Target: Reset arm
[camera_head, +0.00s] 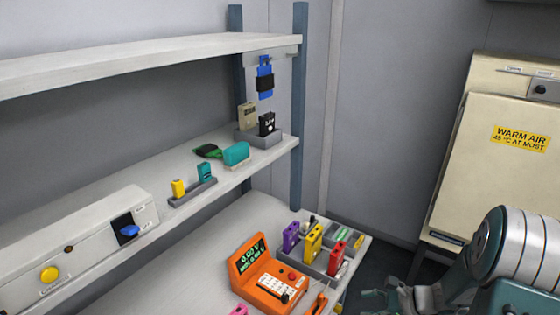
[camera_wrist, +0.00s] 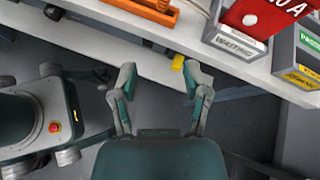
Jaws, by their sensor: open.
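My gripper (camera_wrist: 158,82) is open and empty in the wrist view, its two fingers spread apart over the floor just in front of the bench edge. It also shows at the bottom of the head view (camera_head: 400,297), to the right of the lower shelf's end. My arm comes in from the right in the head view. Nothing lies between the fingers, though a small yellow thing (camera_wrist: 178,63) shows beyond them near the bench edge.
The lower shelf holds an orange device (camera_head: 268,280) and a grey tray (camera_head: 318,270) with purple, yellow and red pouch cells. Teal and yellow cells stand on the middle shelf (camera_head: 150,170). A cream warm-air cabinet (camera_head: 485,175) stands at right. Grey floor (camera_wrist: 200,150) is open below my gripper.

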